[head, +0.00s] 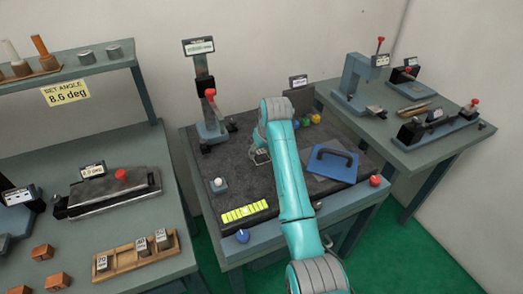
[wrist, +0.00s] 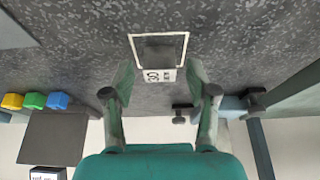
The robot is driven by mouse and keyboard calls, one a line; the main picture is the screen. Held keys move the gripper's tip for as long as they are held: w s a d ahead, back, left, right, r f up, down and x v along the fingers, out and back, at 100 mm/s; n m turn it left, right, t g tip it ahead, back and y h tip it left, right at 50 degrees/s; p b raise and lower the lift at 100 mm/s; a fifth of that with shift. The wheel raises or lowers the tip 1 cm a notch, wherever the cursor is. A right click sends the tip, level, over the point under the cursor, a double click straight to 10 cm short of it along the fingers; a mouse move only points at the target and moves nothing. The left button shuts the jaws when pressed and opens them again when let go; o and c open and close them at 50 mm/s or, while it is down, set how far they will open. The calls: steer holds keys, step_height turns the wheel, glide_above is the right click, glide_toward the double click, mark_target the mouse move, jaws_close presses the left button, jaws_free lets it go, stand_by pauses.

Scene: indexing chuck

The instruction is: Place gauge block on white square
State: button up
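A gauge block (wrist: 160,75) with a white face marked "30" shows in the wrist view between my gripper's fingers. Its dark part lies within the outline of the white square (wrist: 130,44), which is on the speckled dark mat. The block covers the near edge of the square. My gripper (wrist: 161,72) is open, with a small gap between each finger and the block. In the head view my gripper (head: 262,157) is low over the middle of the mat, and my arm hides part of that area.
A blue plate with a dark handle (head: 332,162) lies right of my arm. A post with a red knob (head: 210,100) stands at the back left. A white knob (head: 219,184) and a yellow-green strip (head: 244,211) are front left. A wooden tray (head: 125,262) holds other blocks.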

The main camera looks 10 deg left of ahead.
steer(key=v, duration=1.2)
steer(key=shift+r, duration=0.2)
